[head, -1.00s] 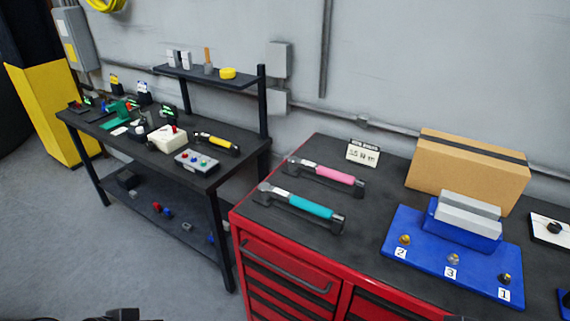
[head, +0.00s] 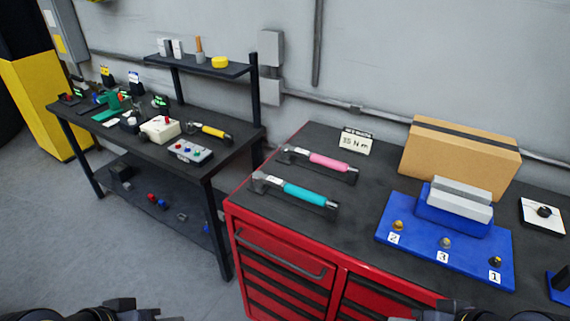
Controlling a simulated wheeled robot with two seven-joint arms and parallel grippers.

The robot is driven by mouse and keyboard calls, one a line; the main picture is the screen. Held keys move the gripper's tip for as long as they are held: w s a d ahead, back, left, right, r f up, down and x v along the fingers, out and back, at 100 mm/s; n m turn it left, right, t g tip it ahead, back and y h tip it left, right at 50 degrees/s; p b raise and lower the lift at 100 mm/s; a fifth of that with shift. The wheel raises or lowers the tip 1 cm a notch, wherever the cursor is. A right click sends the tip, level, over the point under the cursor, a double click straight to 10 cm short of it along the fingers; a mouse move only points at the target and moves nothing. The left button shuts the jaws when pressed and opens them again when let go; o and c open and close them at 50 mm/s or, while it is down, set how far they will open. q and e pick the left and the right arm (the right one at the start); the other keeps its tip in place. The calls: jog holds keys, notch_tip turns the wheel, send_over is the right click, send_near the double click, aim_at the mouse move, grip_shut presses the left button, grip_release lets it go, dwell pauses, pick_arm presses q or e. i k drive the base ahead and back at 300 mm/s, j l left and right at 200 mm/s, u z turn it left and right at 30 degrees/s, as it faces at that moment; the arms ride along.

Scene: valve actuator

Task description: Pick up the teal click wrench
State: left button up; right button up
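The teal click wrench (head: 302,195) lies on the dark top of the red tool cabinet (head: 275,224), near its front left edge. Its teal grip points right and its grey head is at the left. A pink-gripped wrench (head: 325,162) lies behind it, roughly parallel. My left gripper (head: 130,309) shows at the bottom edge, left of the cabinet, partly cut off. My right gripper (head: 440,312) shows at the bottom edge in front of the cabinet, also cut off. Both are well apart from the wrench, and their finger openings cannot be made out.
A small sign reading 35 N m (head: 356,141) stands behind the wrenches. A blue plate (head: 420,252) with numbered fittings and a cardboard box (head: 460,158) are to the right. A dark workbench (head: 135,155) with a yellow-handled tool stands left, across a gap.

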aim_at(259, 177)
jog(key=z, duration=1.3)
jog(key=u, duration=1.3)
jog(key=i+j+u, duration=0.2)
jog(key=u, duration=0.15)
jog(key=i+j+u, duration=0.1)
jog(key=i+u, duration=0.2)
jog(key=i, duration=0.1)
